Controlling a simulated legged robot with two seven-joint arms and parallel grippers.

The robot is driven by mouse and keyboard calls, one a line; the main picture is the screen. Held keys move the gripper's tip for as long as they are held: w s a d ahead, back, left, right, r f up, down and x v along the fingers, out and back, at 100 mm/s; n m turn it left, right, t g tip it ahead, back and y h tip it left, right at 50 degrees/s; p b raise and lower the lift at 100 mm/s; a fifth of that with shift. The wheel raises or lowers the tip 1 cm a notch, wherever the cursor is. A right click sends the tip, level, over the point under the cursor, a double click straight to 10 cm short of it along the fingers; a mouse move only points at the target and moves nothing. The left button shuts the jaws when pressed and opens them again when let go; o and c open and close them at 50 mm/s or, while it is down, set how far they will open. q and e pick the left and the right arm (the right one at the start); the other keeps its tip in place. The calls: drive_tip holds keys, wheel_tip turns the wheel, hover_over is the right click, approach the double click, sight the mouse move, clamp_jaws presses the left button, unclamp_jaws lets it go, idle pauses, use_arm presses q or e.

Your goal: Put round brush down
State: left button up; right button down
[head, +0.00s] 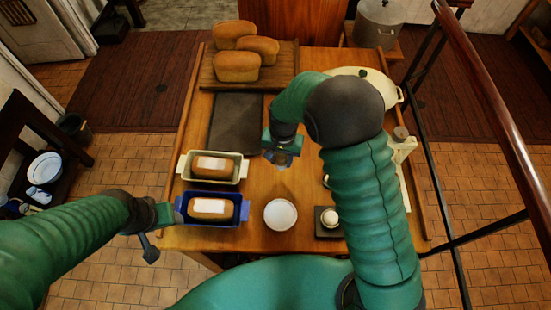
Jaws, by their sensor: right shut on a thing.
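My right gripper (283,150) is over the middle of the wooden table, right of the dark slab (220,137). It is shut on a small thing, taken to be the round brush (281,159). Only a little of it shows below the jaws, and its shape is unclear. I cannot tell whether it touches the table. My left gripper (164,231) is at the table's left edge, beside the blue tin (212,222). Its fingers look spread apart, with nothing between them.
A cream tin (212,180) and the blue tin each hold a loaf. A white bowl (280,214) and a dark square tray (327,233) with a white round thing stand in front. Bare wood surrounds the bowl.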

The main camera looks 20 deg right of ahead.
sight(282, 180)
drive_tip(key=f, duration=0.1)
drive_tip(key=s+f, duration=0.1)
drive_tip(key=s+f+p, duration=0.1)
drive_tip(key=shift+s+a+f, duration=0.1)
drive_tip(key=shift+a+f, duration=0.15)
drive_tip(key=shift+f, duration=0.15)
drive_tip(key=f, duration=0.3)
drive_tip(key=w+f, duration=0.1)
drive_tip(key=f, duration=0.1)
drive_tip(key=shift+d+p, duration=0.35)
drive_tip(key=shift+d, duration=0.05)
drive_tip(key=shift+w+f, duration=0.15)
drive_tip(key=shift+f, duration=0.15)
drive_tip(key=shift+s+r, duration=0.15)
drive_tip(key=shift+s, duration=0.1)
drive_tip(key=shift+s+a, duration=0.1)
drive_tip(key=shift+a, duration=0.05)
drive_tip(key=c, duration=1.1)
unclamp_jaws()
drive_tip(key=shift+a, duration=0.15)
drive_tip(key=shift+c, duration=0.2)
drive_tip(key=shift+o, duration=1)
drive_tip(key=shift+w, duration=0.2)
use_arm(q)
drive_tip(key=shift+s+a+r, duration=0.1)
drive_tip(key=shift+s+r, duration=0.8)
drive_tip(key=shift+r, duration=0.1)
use_arm(e)
drive_tip(key=shift+d, duration=0.2)
